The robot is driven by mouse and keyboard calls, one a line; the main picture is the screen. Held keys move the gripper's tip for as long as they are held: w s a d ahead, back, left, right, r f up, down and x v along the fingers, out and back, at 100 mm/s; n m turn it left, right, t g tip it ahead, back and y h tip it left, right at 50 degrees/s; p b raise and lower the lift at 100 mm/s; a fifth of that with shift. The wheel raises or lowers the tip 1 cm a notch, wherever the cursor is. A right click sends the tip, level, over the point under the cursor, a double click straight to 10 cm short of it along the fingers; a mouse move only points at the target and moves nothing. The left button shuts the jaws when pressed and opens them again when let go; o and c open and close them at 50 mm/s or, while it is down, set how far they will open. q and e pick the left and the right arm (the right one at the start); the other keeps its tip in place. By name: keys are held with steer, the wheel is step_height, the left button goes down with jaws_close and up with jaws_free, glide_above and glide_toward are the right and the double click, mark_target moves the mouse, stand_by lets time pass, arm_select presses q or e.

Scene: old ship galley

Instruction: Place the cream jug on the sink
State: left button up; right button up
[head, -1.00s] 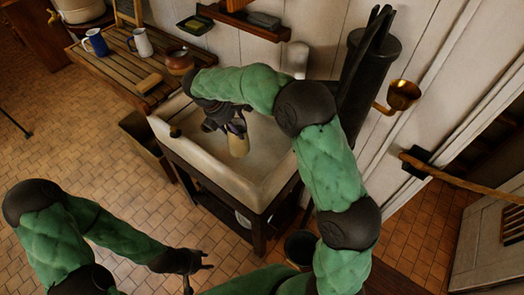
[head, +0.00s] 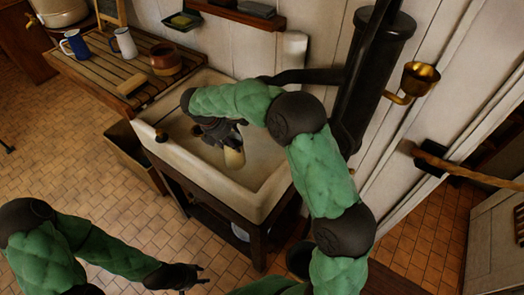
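The sink (head: 148,139) is a white basin on a dark wooden stand in the middle of the view. The cream jug (head: 235,158) is small and pale, and it hangs in or just above the basin. My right gripper (head: 228,142) reaches over the sink from the right and appears shut on the jug, covering its upper part. Whether the jug touches the basin floor cannot be told. My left gripper (head: 196,277) is over the floor at the bottom, apart from the sink, with its fingers spread and empty.

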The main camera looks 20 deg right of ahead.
mark_target(234, 160)
steer(key=d+f+b, duration=0.1)
steer(key=d+f, duration=0.2)
steer(key=d, duration=0.3)
steer(key=w+d+f+b, duration=0.1)
steer(key=d+f, duration=0.3)
steer(key=d, duration=0.2)
steer(key=shift+w+d, duration=0.2)
steer(key=shift+w, duration=0.05)
steer(key=shift+f, duration=0.15)
steer(key=o, duration=1.7)
steer(key=p+v, duration=0.1)
steer(key=v, duration=0.4)
steer(key=a, duration=0.4)
steer(key=s+a, duration=0.1)
steer(key=a, duration=0.3)
steer(key=a+p, duration=0.1)
steer(key=a, duration=0.3)
steer(key=shift+s, duration=0.25)
